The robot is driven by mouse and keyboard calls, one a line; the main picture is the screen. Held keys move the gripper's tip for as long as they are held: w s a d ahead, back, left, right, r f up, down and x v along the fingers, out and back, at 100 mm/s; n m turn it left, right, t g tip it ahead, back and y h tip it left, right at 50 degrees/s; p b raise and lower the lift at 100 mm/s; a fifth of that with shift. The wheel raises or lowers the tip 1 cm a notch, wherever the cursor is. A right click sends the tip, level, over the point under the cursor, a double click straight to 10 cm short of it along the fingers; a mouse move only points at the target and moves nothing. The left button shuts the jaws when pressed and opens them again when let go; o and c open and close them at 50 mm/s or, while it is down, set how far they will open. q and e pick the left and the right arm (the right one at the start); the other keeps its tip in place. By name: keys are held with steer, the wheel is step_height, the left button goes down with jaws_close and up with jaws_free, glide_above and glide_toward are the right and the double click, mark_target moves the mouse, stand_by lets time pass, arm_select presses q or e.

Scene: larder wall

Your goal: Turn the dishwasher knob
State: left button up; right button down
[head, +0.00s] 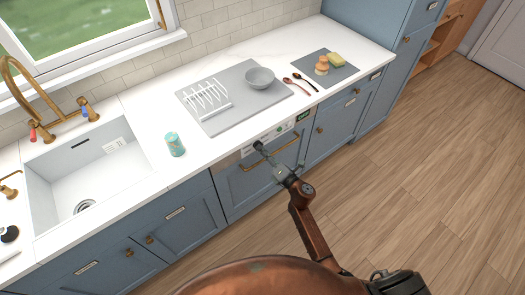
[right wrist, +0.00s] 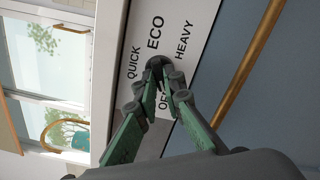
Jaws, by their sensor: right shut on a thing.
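The dishwasher (head: 240,190) is a blue-fronted unit under the white counter, with a pale control strip along its top. In the right wrist view its dark round knob (right wrist: 154,62) sits among the labels QUICK, ECO, HEAVY and a partly covered one starting "OF". My right gripper (right wrist: 160,76) is shut on the knob, with a finger on either side. In the head view the right gripper (head: 262,149) reaches the control strip's left part. The fingers cover part of the knob, and I cannot tell which label it points to. My left gripper is not in view.
A brass handle bar (head: 250,167) runs across the dishwasher front, below the strip and close to my right gripper. On the counter (head: 205,152) are a teal cup (head: 175,144), a grey mat with a rack and bowl (head: 260,77), and spoons. The wooden floor (head: 420,160) is clear.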

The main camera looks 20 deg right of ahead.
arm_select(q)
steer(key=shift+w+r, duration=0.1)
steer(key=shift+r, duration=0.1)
arm_select(e)
steer(key=shift+m, duration=0.3)
steer(key=m+p, duration=0.3)
steer(key=m, duration=0.2)
steer(key=shift+r, duration=0.2)
steer(key=m+p, duration=0.3)
steer(key=m, duration=0.4)
steer(key=shift+m+p, duration=0.3)
steer(key=shift+p, duration=0.05)
steer(key=m+p, duration=0.2)
steer(key=m, duration=0.3)
steer(key=shift+d, duration=0.1)
steer(key=m+p, duration=0.1)
steer(key=m, duration=0.2)
steer(key=shift+m, duration=0.3)
arm_select(q)
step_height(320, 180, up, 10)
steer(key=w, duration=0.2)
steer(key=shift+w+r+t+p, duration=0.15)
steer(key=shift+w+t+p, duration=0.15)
steer(key=shift+p, duration=0.15)
arm_select(e)
steer(key=shift+f+m, duration=0.15)
steer(key=shift+m, duration=0.85)
steer(key=c, duration=2)
jaws_free()
steer(key=shift+c, duration=0.2)
